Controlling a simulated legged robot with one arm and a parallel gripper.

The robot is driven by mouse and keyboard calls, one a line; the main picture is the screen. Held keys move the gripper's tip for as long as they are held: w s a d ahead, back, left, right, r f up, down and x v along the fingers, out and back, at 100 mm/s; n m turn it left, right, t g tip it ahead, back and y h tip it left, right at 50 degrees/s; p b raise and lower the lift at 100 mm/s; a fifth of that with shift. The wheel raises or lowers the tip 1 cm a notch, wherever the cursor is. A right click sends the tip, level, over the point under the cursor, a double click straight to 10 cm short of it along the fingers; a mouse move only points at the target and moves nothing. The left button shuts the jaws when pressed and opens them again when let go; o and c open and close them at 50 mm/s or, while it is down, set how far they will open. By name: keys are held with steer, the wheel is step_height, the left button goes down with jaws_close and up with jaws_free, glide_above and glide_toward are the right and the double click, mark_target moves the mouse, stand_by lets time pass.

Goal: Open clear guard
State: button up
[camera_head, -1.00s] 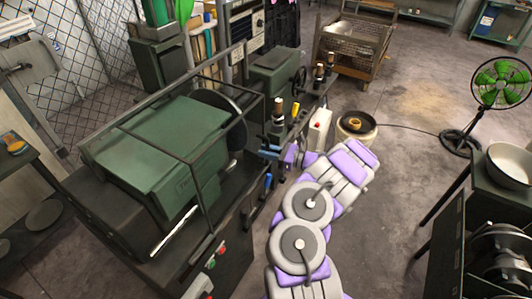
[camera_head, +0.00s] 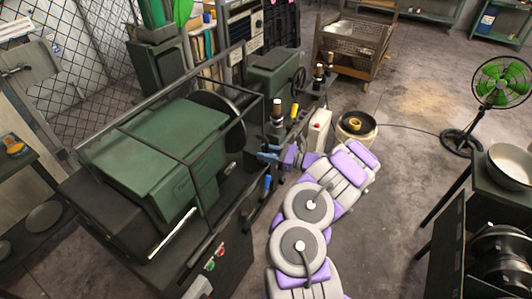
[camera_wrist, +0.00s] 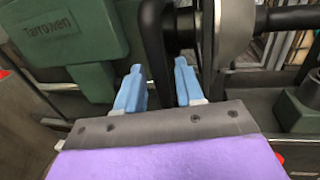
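The clear guard (camera_head: 153,145) shows as a dark bar frame over the green lathe headstock (camera_head: 150,150) in the head view. Its clear panel is hard to make out. My gripper (camera_head: 268,157) is at the guard's right end, low by the lathe bed. In the wrist view my gripper (camera_wrist: 158,76) has two blue fingers spread apart. A black bent bar (camera_wrist: 155,45), apparently part of the guard frame, runs down between them. The fingers are on either side of the bar; whether either touches it I cannot tell.
The chuck disc (camera_wrist: 233,30) is close to the right finger. A white canister (camera_head: 319,130) and a round container (camera_head: 356,128) stand beyond my arm. A green fan (camera_head: 502,82) and a bench with a bowl (camera_head: 511,165) are at right. The floor between is clear.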

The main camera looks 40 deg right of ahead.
steer(key=p+v, duration=0.2)
steer(key=v, duration=1.5)
steer(key=shift+s, duration=0.1)
